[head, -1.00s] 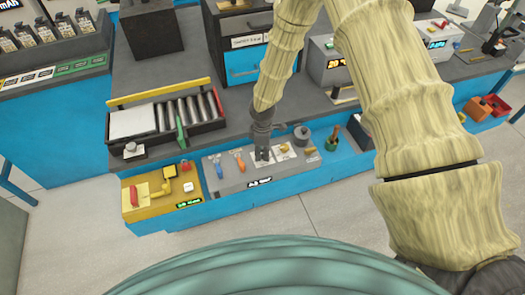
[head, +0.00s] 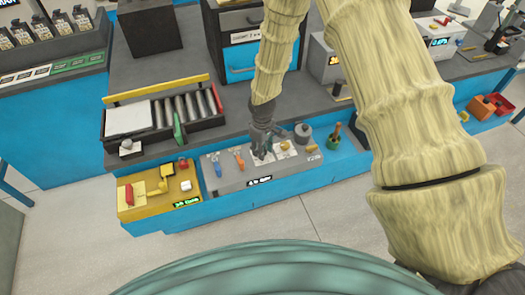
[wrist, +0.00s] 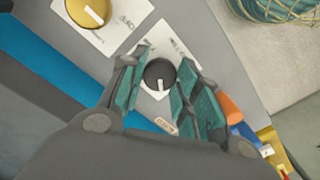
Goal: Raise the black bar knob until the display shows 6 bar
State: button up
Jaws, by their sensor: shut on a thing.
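The black bar knob (wrist: 159,76) is a round dial with a white pointer mark, on a white plate in the grey panel. My gripper (wrist: 164,66) straddles it in the wrist view, its green-padded fingers closed on either side. In the head view my gripper (head: 262,152) points down onto the panel and hides the knob. The small display (head: 259,181) on the panel's front face is lit, but its digits are too small to read surely.
A yellow knob (wrist: 88,10) sits beside the black one. Orange (head: 239,163) and blue (head: 217,169) handles stand left of my gripper on the panel. A grey round part (head: 302,133) and a green cup (head: 333,141) are to its right.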

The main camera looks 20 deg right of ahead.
jog(key=m+b, duration=0.1)
jog(key=m, duration=0.2)
jog(key=shift+w+m, duration=0.1)
jog(key=shift+m, duration=0.3)
jog(key=m+b, duration=0.1)
jog(key=m, duration=0.3)
jog(key=shift+m, duration=0.3)
jog(key=m, duration=0.4)
jog(key=shift+m, duration=2)
jog(key=o, duration=1.1)
jog(key=shift+c, duration=0.2)
jog(key=shift+r, duration=0.15)
